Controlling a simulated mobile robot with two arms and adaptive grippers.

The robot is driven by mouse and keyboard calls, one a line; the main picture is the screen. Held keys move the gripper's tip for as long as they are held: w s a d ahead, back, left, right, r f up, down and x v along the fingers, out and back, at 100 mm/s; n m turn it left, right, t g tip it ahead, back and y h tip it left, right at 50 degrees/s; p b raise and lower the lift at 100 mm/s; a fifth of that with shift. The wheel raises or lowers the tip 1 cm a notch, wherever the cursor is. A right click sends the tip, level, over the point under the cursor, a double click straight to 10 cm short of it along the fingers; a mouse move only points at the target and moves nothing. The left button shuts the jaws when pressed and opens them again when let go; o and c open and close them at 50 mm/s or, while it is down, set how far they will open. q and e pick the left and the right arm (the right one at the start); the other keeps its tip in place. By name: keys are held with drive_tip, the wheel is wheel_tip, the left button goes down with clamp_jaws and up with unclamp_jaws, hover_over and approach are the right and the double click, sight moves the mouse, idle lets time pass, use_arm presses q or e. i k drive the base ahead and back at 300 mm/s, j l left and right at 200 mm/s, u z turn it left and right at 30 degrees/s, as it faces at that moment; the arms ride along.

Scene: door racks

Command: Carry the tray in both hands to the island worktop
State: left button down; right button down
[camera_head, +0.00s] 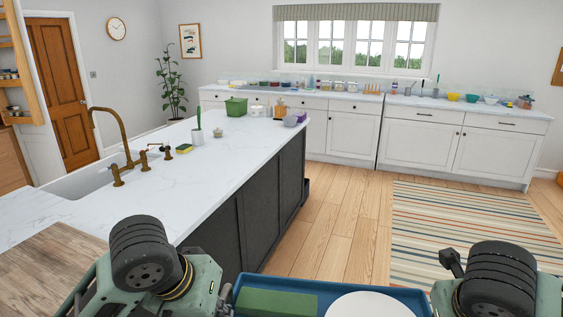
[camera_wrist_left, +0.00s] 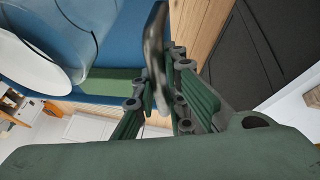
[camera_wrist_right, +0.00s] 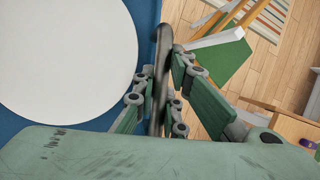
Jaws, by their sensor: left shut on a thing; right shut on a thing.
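The blue tray (camera_head: 335,288) is at the bottom of the head view, in front of me and to the right of the island. It carries a green block (camera_head: 275,303) and a round white plate (camera_head: 368,306); a clear glass-like item (camera_wrist_left: 85,25) shows in the left wrist view. My left gripper (camera_wrist_left: 160,85) is shut on the tray's dark handle. My right gripper (camera_wrist_right: 160,75) is shut on the opposite dark handle. In the head view my arms hide most of both grips. The island worktop (camera_head: 225,150) is white marble, ahead and left.
The floor (camera_head: 335,215) right of the island is free, with a striped rug (camera_head: 480,225).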

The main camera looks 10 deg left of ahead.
sight(198, 181)
drive_tip(key=i+j+z, duration=0.1)
drive_tip(key=i, duration=1.95)
drive_tip(key=i+u, duration=0.15)
drive_tip(key=i, duration=0.35)
drive_tip(key=i+l+u, duration=0.2)
drive_tip(key=i, duration=0.3)
drive_tip(key=i+j+u, duration=0.1)
drive_tip(key=u, duration=0.25)
drive_tip(key=i+u, duration=0.25)
drive_tip(key=u, duration=0.15)
drive_tip(key=i+u, duration=0.2)
drive_tip(key=u, duration=0.15)
drive_tip(key=i+u, duration=0.1)
drive_tip(key=u, duration=0.3)
drive_tip(key=i+u, duration=0.15)
drive_tip(key=u, duration=0.25)
drive_tip(key=i+l+u, duration=0.1)
drive_tip(key=u, duration=0.35)
